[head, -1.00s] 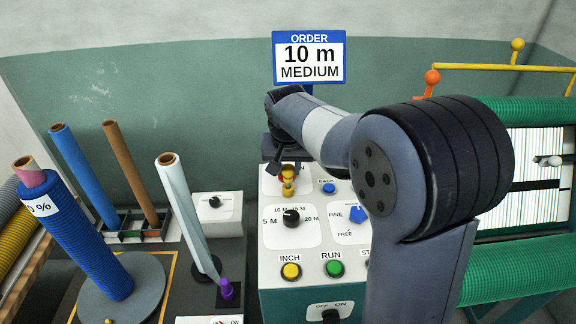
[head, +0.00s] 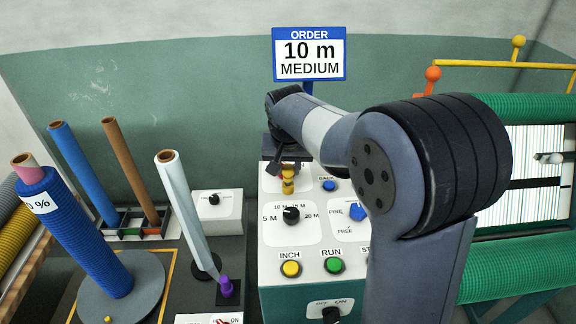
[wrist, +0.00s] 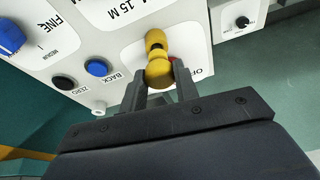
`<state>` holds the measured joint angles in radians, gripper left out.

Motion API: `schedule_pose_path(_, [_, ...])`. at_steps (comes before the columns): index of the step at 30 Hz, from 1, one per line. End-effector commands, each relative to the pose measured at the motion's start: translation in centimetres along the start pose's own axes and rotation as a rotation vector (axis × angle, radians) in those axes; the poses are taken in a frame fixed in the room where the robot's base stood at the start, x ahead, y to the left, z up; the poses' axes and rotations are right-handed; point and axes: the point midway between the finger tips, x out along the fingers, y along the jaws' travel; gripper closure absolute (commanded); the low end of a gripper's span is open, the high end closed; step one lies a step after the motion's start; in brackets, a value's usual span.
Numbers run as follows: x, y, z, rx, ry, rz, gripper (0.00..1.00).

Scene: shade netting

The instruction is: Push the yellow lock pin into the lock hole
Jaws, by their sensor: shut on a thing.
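My gripper (wrist: 160,85) is shut on a yellow, round-ended handle (wrist: 158,60) on the white control panel, beside the letters "OF". In the head view the handle (head: 288,181) shows below my gripper, near a bit of red; my wrist partly hides that spot. A small yellow knob (head: 108,320) stands at the bottom left, by the grey round plate (head: 150,280). It may be the lock pin, but I cannot tell. No lock hole can be made out.
A leaning blue net roll (head: 75,235) stands on the round plate, beside a pale roll (head: 185,210) and a purple knob (head: 225,287). The panel also carries a black dial (head: 291,215), INCH button (head: 290,268) and RUN button (head: 334,265). Green rollers (head: 520,265) are at right.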

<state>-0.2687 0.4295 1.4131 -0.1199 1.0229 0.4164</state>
Motion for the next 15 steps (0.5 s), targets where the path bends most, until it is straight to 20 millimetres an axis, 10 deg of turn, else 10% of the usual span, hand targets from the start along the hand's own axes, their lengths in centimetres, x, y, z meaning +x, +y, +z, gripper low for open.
schedule_pose_path(15, [1.2, 0.0, 0.4, 0.000, -0.001, 0.000, 1.00])
